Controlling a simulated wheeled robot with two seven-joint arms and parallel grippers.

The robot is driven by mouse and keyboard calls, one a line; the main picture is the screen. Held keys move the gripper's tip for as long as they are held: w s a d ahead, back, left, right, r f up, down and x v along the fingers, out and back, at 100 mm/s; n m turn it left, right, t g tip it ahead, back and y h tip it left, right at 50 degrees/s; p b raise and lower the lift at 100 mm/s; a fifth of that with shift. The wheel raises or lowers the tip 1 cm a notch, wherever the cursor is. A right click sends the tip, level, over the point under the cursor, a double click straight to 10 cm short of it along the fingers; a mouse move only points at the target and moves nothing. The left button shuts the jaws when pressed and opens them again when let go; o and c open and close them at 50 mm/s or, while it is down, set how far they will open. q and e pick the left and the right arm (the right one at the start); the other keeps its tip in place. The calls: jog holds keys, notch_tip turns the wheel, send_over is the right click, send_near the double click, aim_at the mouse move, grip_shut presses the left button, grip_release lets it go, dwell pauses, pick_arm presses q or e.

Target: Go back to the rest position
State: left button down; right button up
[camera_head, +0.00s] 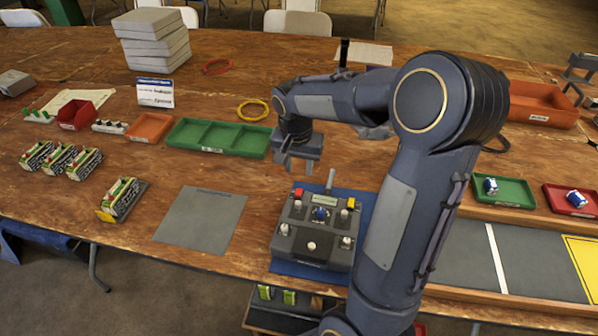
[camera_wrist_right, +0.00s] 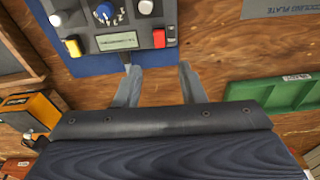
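My right gripper (camera_head: 297,166) hangs above the table, just behind the grey control box (camera_head: 283,247). In the right wrist view its two fingers (camera_wrist_right: 160,85) are apart, with only bare wood between them. One finger shows close to the box's small lever (camera_wrist_right: 126,62); I cannot tell if they touch. The control box has a blue knob (camera_head: 320,213), a red button (camera_head: 298,193), a yellow button (camera_head: 351,203) and a small display (camera_head: 323,200). It stands on a blue mat (camera_head: 362,211). My left gripper is not in view.
A green divided tray (camera_head: 218,137) lies behind and left of the gripper. A grey plate (camera_head: 202,219) lies left of the box. Boards (camera_head: 121,199) stand further left. An orange bin (camera_head: 541,103) and green (camera_head: 503,193) and red (camera_head: 571,201) trays are at right.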

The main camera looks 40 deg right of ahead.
jog(key=shift+r, duration=0.1)
dwell(0.4)
jog(key=s+a+r+n+t+y+p, duration=0.2)
jog(key=s+a+r+n, duration=0.2)
jog(key=s+a, duration=0.4)
jog(key=s+a+r+n+t+y+p, duration=0.1)
jog(key=s+a+r+n+t+y, duration=0.1)
jog(key=s+a, duration=0.6)
jog(key=s+r+n+y, duration=0.1)
jog(key=s+r+n, duration=0.1)
jog(key=n, duration=0.1)
jog(key=shift+s+a+t+p, duration=0.3)
jog(key=shift+s+p, duration=0.05)
jog(key=shift+s, duration=0.05)
